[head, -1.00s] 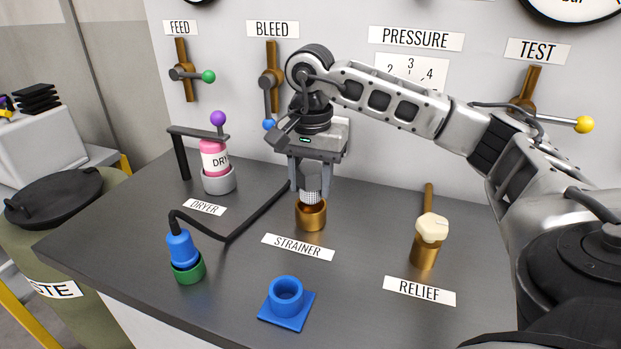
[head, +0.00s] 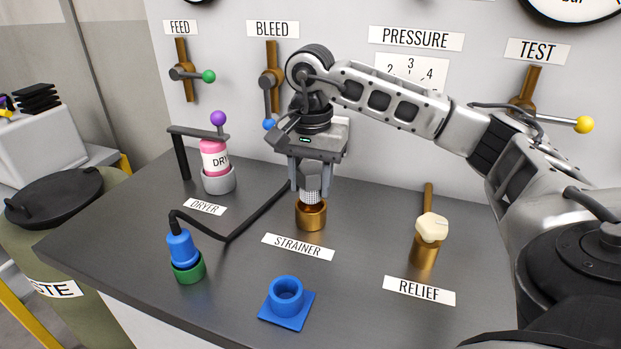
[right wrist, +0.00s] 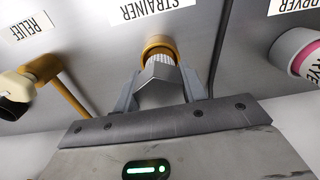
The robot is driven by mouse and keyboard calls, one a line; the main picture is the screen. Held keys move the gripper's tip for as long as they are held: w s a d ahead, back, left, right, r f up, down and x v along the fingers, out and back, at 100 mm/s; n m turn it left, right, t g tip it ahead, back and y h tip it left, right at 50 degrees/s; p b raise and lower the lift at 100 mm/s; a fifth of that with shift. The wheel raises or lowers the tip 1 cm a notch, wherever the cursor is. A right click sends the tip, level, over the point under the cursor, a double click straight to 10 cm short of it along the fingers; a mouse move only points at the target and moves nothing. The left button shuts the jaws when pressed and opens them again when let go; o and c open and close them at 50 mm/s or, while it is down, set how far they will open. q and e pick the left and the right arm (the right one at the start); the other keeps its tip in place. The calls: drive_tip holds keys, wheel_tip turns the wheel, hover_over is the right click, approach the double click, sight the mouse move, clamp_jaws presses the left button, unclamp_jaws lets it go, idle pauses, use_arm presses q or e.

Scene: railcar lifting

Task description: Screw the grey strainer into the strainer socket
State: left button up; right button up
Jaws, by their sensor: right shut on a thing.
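The grey strainer (head: 311,183) has a mesh lower part and is held upright in my right gripper (head: 311,176), directly over the brass strainer socket (head: 311,216). In the head view the mesh end is at the socket's mouth; I cannot tell how deep it sits. In the right wrist view my right gripper (right wrist: 165,92) is shut on the strainer's faceted grey head (right wrist: 162,82), and the mesh points into the brass socket (right wrist: 158,46). My left gripper is not in view.
A blue square-based cup (head: 287,298) stands in front. The blue plug (head: 181,248) with a black hose sits in a green ring to the left. The pink dryer (head: 214,158) stands behind it, and the relief valve (head: 430,235) is at right.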

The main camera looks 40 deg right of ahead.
sight(311, 169)
use_arm(q)
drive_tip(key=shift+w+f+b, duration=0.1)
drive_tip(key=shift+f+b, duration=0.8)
drive_tip(key=shift+b, duration=0.1)
use_arm(e)
drive_tip(key=shift+f, duration=1.35)
drive_tip(key=o, duration=1.2)
wheel_tip(311, 169, up, 2)
drive_tip(key=shift+w+r, duration=0.1)
drive_tip(key=shift+r, duration=0.1)
use_arm(q)
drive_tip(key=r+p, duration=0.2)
drive_tip(key=p, duration=0.1)
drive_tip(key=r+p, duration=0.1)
drive_tip(key=p, duration=0.1)
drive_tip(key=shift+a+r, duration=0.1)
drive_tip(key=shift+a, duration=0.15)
use_arm(e)
wheel_tip(311, 169, up, 14)
drive_tip(key=shift+f, duration=0.15)
